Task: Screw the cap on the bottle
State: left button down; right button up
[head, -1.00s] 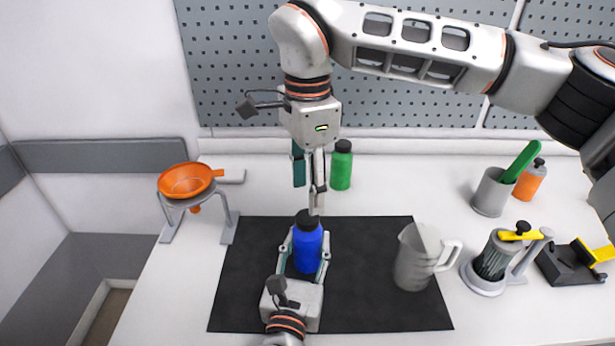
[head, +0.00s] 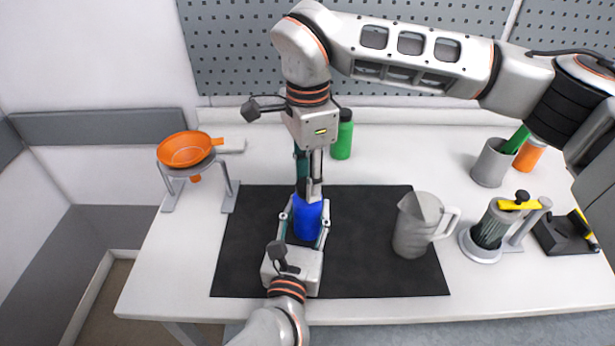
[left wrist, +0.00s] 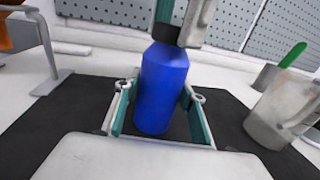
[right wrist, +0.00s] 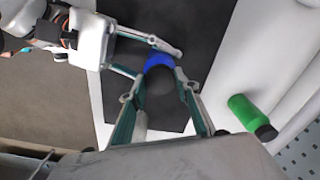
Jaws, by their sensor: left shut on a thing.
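The blue bottle (head: 308,225) stands upright on the black mat (head: 385,277). My left gripper (head: 306,214) is shut on its body from the front side. The left wrist view also shows the bottle (left wrist: 160,90) between the left fingers. The black cap (left wrist: 165,34) sits at the bottle's top; how far it is threaded cannot be seen. My right gripper (head: 309,190) points down from above, its fingers on either side of the cap. In the right wrist view the dark cap (right wrist: 160,88) lies between the fingers; whether they press on it is unclear.
A grey jug (head: 415,230) stands on the mat's right part. A green bottle (head: 342,138) stands behind. A grey cup (head: 491,163) and a yellow-topped device (head: 490,232) are at right.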

jog(key=m, duration=2.1)
jog(key=o, duration=1.3)
notch_tip(320, 180, up, 12)
